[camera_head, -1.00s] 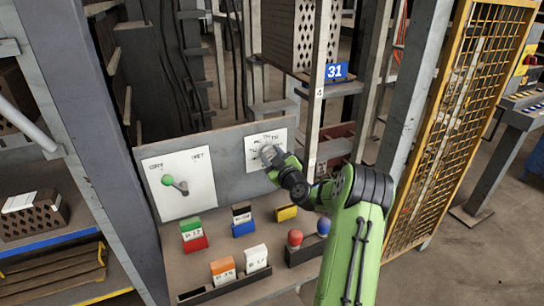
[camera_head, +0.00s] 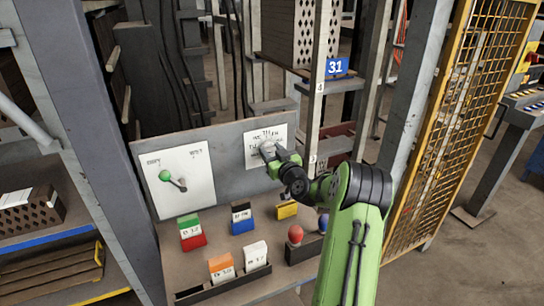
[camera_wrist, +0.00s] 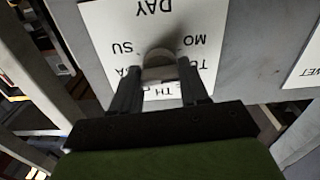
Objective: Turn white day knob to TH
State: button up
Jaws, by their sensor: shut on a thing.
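The white day knob (camera_head: 267,149) sits on a white dial plate (camera_head: 254,151) on the grey upright panel, with day letters including TH above it. In the wrist view the pale, rounded knob (camera_wrist: 158,62) shows between the two dark fingers of my gripper (camera_wrist: 158,78), which is shut on it. The wrist view shows the plate (camera_wrist: 112,30) upside down, with DAY, SU, MO and part of TH readable. The knob's pointer is hidden, so I cannot tell which day it marks. My gripper (camera_head: 274,153) partly covers the plate's lower right in the head view.
Left of the dial, a white plate (camera_head: 197,198) marked DRY and WET carries a green-knobbed lever (camera_head: 166,176). Coloured card blocks (camera_head: 192,236) and a red ball (camera_head: 295,234) stand on the shelf below. A grey post (camera_head: 317,100) rises just right of the dial.

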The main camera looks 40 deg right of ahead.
jog(key=m, duration=0.4)
jog(key=shift+m+b, duration=0.3)
jog(key=shift+b, duration=0.1)
jog(key=m, duration=0.4)
jog(key=shift+m, duration=0.3)
jog(key=m+p, duration=0.2)
jog(key=m, duration=0.3)
jog(key=shift+r, duration=0.1)
jog(key=shift+m+p, duration=1.05)
jog(key=shift+m, duration=1.15)
jog(key=o, duration=1.1)
jog(key=shift+c, duration=0.2)
